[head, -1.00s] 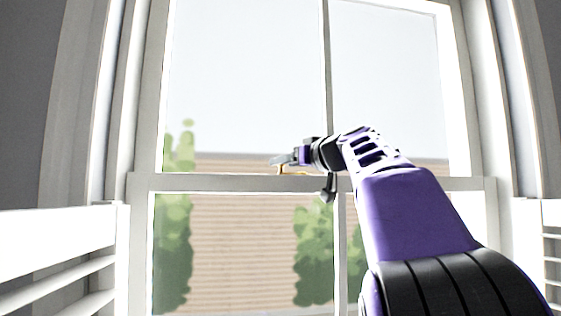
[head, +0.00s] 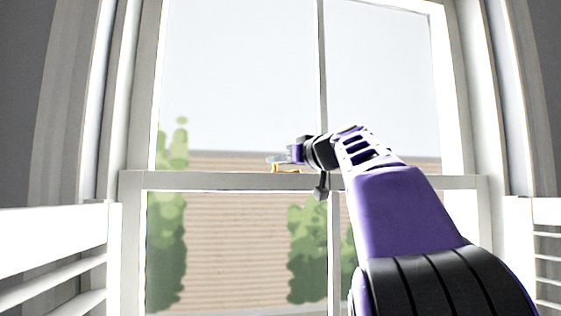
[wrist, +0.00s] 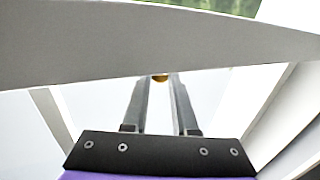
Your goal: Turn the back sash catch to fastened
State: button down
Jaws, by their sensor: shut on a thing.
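The back sash catch (head: 287,170) is a small gold fitting on top of the window's white meeting rail. My gripper (head: 273,160) is at the catch, just above the rail, with its fingers pointing left in the head view. In the wrist view, the two dark fingers of my gripper (wrist: 161,80) converge on a gold knob of the catch (wrist: 160,77), and they are shut on it. A pale rail crosses in front and hides most of the catch there. I cannot tell the lever's exact angle.
The white meeting rail (head: 220,181) runs across the window below my gripper. A vertical glazing bar (head: 322,70) stands behind my wrist. White slatted panels (head: 50,240) flank the window at the lower left and right.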

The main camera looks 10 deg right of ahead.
jog(key=shift+d, duration=0.15)
jog(key=shift+s+d+n+g+y+p, duration=0.1)
jog(key=shift+s+n+g+y+p, duration=0.1)
jog(key=shift+n+g+y, duration=0.25)
jog(key=shift+s+d+n+g+y+p, duration=0.15)
jog(key=shift+n+y, duration=0.2)
jog(key=shift+y, duration=0.35)
jog(key=shift+s+d+n+g+y+p, duration=0.1)
jog(key=shift+n+g+y+p, duration=0.1)
jog(key=shift+n+g+y, duration=0.25)
jog(key=shift+s+d+n+g+y, duration=0.15)
jog(key=shift+s+n+g+y, duration=0.05)
jog(key=shift+n+g+y, duration=0.6)
jog(key=shift+s+d+n+g+y, duration=0.15)
jog(key=shift+n+g+y, duration=0.4)
jog(key=shift+y, duration=0.35)
jog(key=shift+s+d+n+g+y, duration=0.1)
jog(key=shift+s+n+g+y, duration=0.05)
jog(key=shift+n+g+y, duration=0.3)
jog(key=c, duration=0.7)
grip_release()
jog(key=v, duration=1.7)
jog(key=shift+s+d, duration=0.15)
jog(key=shift+s, duration=0.05)
